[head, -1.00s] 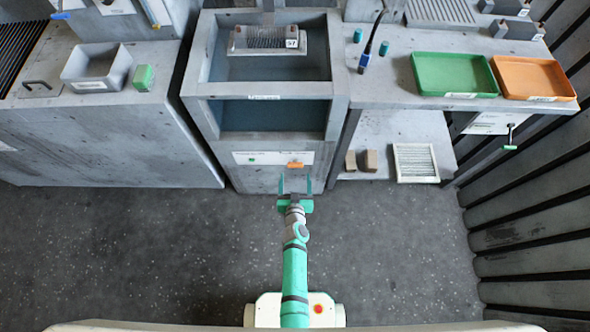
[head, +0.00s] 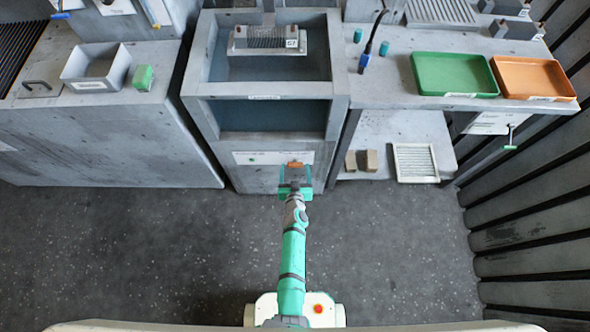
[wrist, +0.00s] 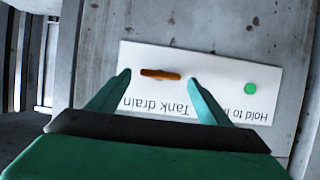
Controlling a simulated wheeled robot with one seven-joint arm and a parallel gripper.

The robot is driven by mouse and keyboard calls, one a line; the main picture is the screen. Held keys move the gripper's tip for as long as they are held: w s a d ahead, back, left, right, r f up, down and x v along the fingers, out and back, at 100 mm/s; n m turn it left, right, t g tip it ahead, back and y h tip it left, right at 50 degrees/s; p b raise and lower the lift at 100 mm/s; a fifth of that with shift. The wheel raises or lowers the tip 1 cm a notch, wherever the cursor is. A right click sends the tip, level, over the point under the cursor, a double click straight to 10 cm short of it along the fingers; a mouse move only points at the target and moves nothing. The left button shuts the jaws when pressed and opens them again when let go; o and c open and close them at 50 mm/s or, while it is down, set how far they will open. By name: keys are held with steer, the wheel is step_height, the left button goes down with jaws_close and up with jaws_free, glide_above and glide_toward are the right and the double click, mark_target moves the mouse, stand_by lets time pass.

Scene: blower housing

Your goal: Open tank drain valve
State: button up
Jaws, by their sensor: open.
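The tank drain valve handle is a small orange bar (head: 295,164) on the white label panel (head: 245,158) at the front of the grey tank (head: 190,100). In the wrist view the orange handle (wrist: 160,74) lies crosswise above the upside-down words "Tank drain". My gripper (head: 295,172) is open in front of the panel. In the wrist view its two green fingertips (wrist: 158,77) stand on either side of the handle, with a gap at each end. I cannot tell how far the fingertips are from the panel in depth.
A green button (wrist: 249,88) with a "Hold to" label sits on the same panel. The tank holds a part marked 57 (head: 266,40). Green (head: 453,92) and orange (head: 552,95) trays lie on the right bench. The floor in front is clear.

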steer(key=c, duration=1)
steer(key=shift+c, duration=0.2)
